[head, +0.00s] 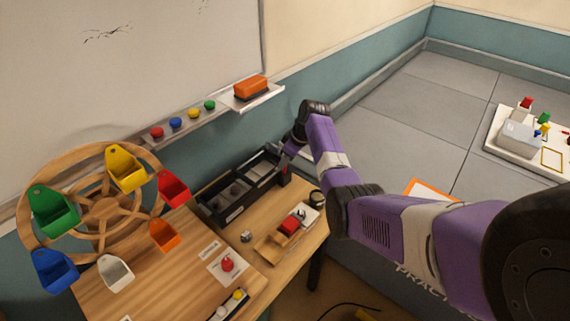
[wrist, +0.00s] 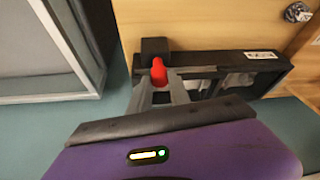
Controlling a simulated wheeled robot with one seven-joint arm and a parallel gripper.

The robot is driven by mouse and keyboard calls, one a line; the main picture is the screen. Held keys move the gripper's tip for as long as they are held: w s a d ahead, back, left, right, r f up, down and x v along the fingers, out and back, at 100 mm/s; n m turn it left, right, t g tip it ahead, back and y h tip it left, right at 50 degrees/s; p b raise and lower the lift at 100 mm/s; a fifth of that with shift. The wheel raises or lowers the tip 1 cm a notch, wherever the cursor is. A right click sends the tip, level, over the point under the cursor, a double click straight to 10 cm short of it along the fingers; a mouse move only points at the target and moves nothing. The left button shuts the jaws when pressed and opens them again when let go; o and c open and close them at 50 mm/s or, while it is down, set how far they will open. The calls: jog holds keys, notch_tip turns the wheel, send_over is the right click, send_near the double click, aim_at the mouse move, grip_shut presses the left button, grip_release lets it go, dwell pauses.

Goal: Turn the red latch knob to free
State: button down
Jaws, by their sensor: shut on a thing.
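The red latch knob (wrist: 158,72) shows in the wrist view as an upright red piece at the end of a long black compartment tray (wrist: 235,57), beside a small black block. My gripper (wrist: 160,84) is shut on the red knob, with one grey finger on each side of it. In the head view my gripper (head: 287,158) reaches down at the far right end of the black tray (head: 214,209), and the knob is mostly hidden there.
The tray stands at the back of a wooden table (head: 190,245) against the wall. A red button on a white plate (head: 227,265) and a wooden block with a red piece (head: 290,226) lie in front. A wheel with coloured buckets (head: 105,208) stands left. Whiteboard ledge (head: 252,97) is above.

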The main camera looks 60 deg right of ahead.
jog(key=shift+n, duration=0.3)
dwell(0.4)
jog(key=c, duration=1.2)
grip_release()
jog(key=v, duration=0.8)
jog(key=shift+b, duration=0.45)
jog(key=shift+d, duration=0.1)
